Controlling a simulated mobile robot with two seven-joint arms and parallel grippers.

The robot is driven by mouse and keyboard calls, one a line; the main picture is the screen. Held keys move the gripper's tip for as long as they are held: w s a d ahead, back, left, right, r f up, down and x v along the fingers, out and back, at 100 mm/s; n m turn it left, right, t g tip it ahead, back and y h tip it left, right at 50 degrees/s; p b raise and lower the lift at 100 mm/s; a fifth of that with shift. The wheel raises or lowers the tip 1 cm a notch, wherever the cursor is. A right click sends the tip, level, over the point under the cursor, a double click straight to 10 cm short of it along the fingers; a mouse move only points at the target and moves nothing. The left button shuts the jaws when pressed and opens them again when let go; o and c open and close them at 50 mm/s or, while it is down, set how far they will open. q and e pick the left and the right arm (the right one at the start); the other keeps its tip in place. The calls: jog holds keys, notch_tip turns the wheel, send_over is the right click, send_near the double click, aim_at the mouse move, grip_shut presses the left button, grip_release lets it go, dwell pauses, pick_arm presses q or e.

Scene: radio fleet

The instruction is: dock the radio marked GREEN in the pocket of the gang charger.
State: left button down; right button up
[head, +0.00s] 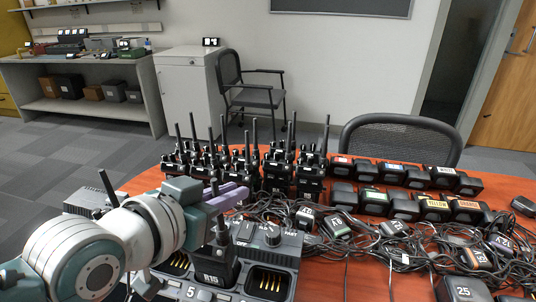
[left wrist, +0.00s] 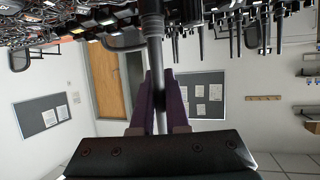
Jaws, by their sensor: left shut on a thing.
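My left gripper (head: 226,197) has purple fingers and is shut on the thin antenna of a black radio (head: 216,262). The radio is upright and bears the label R15; I see no green mark on it. In the left wrist view the antenna (left wrist: 156,60) runs between the two fingers (left wrist: 159,100). The radio stands at the gang charger (head: 276,252), between empty pockets with gold contacts; I cannot tell whether it is seated. My right gripper is not in view.
Several black radios (head: 309,172) with antennas stand at the back of the orange table (head: 345,272). Boxes with coloured labels (head: 432,206) stand at the right. Tangled cables and small numbered units (head: 475,257) cover the table right of the charger. A chair (head: 400,137) is behind.

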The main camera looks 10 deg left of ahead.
pick_arm(q)
jog(key=shift+f+b, duration=0.75)
jog(key=shift+f, duration=0.15)
jog(key=c, duration=1.1)
grip_release()
jog(key=shift+c, duration=0.2)
jog(key=o, duration=0.3)
jog(key=p+v, duration=0.2)
jog(key=v, duration=0.8)
